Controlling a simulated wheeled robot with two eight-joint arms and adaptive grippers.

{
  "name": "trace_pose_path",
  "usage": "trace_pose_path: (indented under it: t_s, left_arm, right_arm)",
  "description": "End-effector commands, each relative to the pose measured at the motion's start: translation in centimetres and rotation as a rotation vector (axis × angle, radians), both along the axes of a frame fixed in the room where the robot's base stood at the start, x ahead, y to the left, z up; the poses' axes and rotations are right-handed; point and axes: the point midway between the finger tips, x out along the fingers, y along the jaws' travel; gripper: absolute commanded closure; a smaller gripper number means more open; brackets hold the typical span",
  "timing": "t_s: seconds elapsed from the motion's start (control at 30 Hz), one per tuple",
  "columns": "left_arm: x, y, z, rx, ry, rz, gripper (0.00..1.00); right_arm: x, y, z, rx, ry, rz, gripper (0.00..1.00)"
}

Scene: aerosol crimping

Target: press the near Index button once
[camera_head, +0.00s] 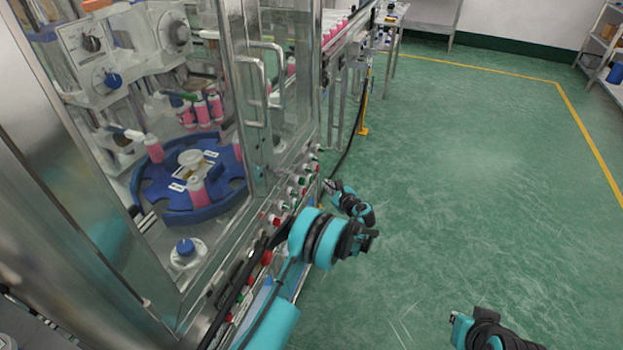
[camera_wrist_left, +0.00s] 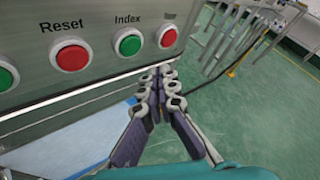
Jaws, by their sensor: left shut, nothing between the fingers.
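In the left wrist view, the green Index button (camera_wrist_left: 129,42) sits in a metal ring on a steel panel, under the printed word "Index". My left gripper (camera_wrist_left: 168,74) is shut and empty. In that picture its fingertips appear below and right of the Index button, near the panel's lower edge, with the button uncovered. In the head view, my left gripper (camera_head: 333,187) is beside the machine's row of buttons, partly hidden by my wrist. I cannot pick out the Index button there. Part of my right arm shows at the bottom right, without its gripper.
A red Reset button (camera_wrist_left: 71,55) is left of Index, and another red button (camera_wrist_left: 167,37) is right of it. Behind glass, a blue turntable (camera_head: 222,203) carries pink bottles (camera_head: 197,191). The green floor (camera_head: 470,180) right of the machine is clear.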

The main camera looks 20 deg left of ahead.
Motion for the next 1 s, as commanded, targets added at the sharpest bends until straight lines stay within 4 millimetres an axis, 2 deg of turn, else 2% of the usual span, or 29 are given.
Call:
trace_pose_path:
  t_s: [0.1, 0.3, 1.0]
  left_arm:
    - [0.1, 1.5, -0.1, 0.000, -0.001, 0.002, 1.00]
    - [0.1, 2.7, -0.1, 0.000, 0.000, 0.000, 1.00]
    - [0.2, 2.9, 0.0, 0.000, -0.001, -0.001, 1.00]
  right_arm:
    - [0.0, 0.0, -0.3, 0.000, 0.000, 0.000, 1.00]
    - [0.0, 0.0, -0.5, 0.000, 0.000, 0.000, 1.00]
    - [0.0, 0.0, -0.5, 0.000, 0.000, 0.000, 1.00]
